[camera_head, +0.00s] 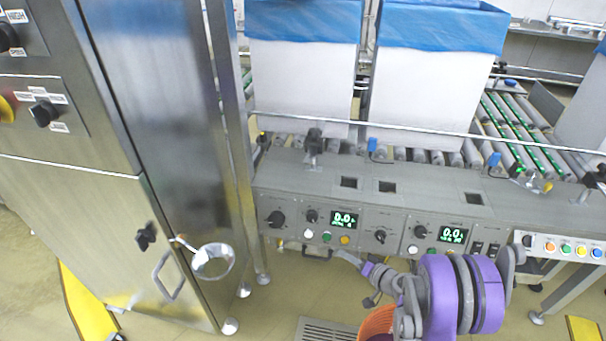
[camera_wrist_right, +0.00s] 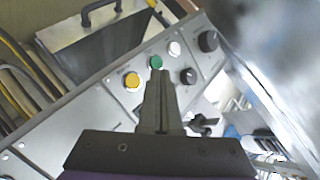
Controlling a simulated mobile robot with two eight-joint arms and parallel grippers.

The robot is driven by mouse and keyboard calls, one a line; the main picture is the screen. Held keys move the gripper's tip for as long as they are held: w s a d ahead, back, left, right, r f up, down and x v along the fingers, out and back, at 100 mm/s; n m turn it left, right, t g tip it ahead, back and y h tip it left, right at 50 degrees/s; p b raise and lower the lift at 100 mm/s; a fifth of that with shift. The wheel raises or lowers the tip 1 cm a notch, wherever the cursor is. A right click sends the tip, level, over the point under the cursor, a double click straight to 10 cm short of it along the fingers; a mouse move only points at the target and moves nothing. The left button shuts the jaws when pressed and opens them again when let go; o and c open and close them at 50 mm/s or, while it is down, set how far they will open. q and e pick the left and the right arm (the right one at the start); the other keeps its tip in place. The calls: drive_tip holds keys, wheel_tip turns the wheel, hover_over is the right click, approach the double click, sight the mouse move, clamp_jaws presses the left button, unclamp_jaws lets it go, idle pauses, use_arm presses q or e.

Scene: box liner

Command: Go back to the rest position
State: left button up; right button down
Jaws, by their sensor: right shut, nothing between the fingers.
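My right gripper (camera_head: 346,257) is low in front of the grey control panel (camera_head: 295,222), just below its row of small buttons. In the right wrist view the gripper (camera_wrist_right: 156,76) is shut and empty, with its fingers together. Its tips appear over the panel close to a green button (camera_wrist_right: 156,62); I cannot tell whether they touch it. My left gripper is not in view.
Two white boxes (camera_head: 300,95) (camera_head: 425,100) with blue liners stand on the roller conveyor behind the panel. A steel cabinet (camera_head: 170,130) stands at the left. An orange basket (camera_head: 376,322) is partly hidden below my right arm. Floor shows below the panel.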

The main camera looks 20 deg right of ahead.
drive_tip(key=s+a+r+n+g, duration=0.2)
drive_tip(key=s+a+r+g, duration=0.15)
drive_tip(key=a, duration=0.35)
drive_tip(key=s+a+r+n+g, duration=0.2)
drive_tip(key=s+a+r, duration=0.2)
drive_tip(key=s+a, duration=0.15)
drive_tip(key=s+a+r+n+g+h, duration=0.1)
drive_tip(key=s+g+h, duration=0.1)
drive_tip(key=s, duration=0.7)
drive_tip(key=s+a+r+n+g+h, duration=0.1)
drive_tip(key=s+a+n+h, duration=0.1)
drive_tip(key=s, duration=0.7)
use_arm(q)
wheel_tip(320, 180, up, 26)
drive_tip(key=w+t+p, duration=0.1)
drive_tip(key=p, duration=2.2)
use_arm(e)
wheel_tip(320, 180, up, 26)
drive_tip(key=shift+w+d+r+t, duration=0.2)
drive_tip(key=shift+d+r+t, duration=0.05)
drive_tip(key=shift+t, duration=0.2)
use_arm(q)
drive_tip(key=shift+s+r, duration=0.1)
use_arm(e)
drive_tip(key=shift+s, duration=0.1)
